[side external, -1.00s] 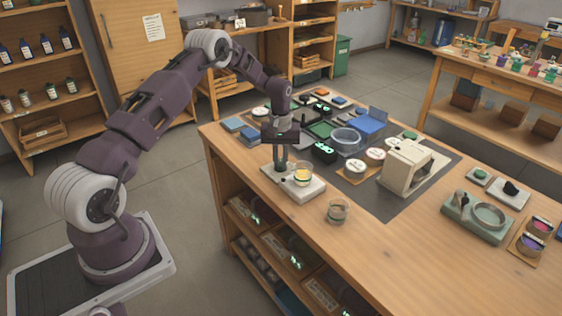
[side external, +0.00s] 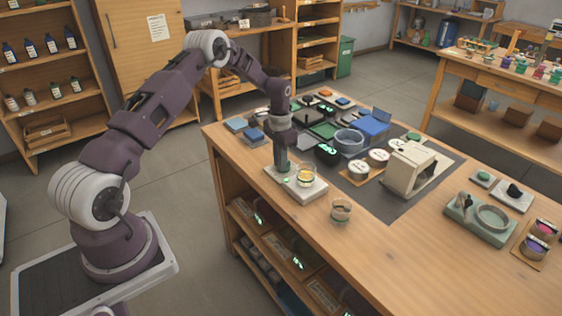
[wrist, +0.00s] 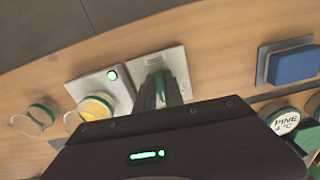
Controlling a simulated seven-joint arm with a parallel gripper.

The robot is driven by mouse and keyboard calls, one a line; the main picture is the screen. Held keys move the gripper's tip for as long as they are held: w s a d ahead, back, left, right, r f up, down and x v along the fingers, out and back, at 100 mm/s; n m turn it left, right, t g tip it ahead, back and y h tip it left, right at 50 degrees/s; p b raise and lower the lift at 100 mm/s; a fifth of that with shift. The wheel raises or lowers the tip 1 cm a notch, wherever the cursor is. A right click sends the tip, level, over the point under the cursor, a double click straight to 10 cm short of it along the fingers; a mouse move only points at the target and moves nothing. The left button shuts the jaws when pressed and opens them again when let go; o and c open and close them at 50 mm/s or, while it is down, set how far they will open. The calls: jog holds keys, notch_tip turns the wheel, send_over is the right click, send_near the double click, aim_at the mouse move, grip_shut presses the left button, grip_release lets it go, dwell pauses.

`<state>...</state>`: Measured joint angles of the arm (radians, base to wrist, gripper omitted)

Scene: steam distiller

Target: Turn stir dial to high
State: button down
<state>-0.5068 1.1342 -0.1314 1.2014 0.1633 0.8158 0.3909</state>
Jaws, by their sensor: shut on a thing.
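The white stirrer unit (side external: 312,192) stands near the front left edge of the wooden bench, with a beaker of yellow liquid (side external: 306,176) on it. A small green light glows on the unit, also seen in the wrist view (wrist: 112,74). My gripper (side external: 282,170) points down over the unit's left part, beside the beaker. In the wrist view my gripper (wrist: 163,88) is shut at the pale dial base (wrist: 147,66). The stir dial itself is mostly hidden between the fingers, and its setting cannot be read.
A second glass beaker (side external: 341,210) stands on the bench just right of the unit. Blue blocks (side external: 249,131) lie behind my gripper. Round labelled jars (side external: 357,168) and a cream box-shaped device (side external: 408,170) stand farther right.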

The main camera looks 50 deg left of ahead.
jog(key=m, duration=0.6)
jog(key=shift+w+a, duration=0.1)
jog(key=shift+a, duration=0.25)
jog(key=m, duration=0.5)
jog(key=shift+w+a, duration=0.2)
jog(key=shift+m, duration=0.3)
jog(key=c, duration=1.4)
grip_release()
jog(key=shift+c, duration=0.2)
notch_tip(320, 180, up, 7)
jog(key=shift+r, duration=0.1)
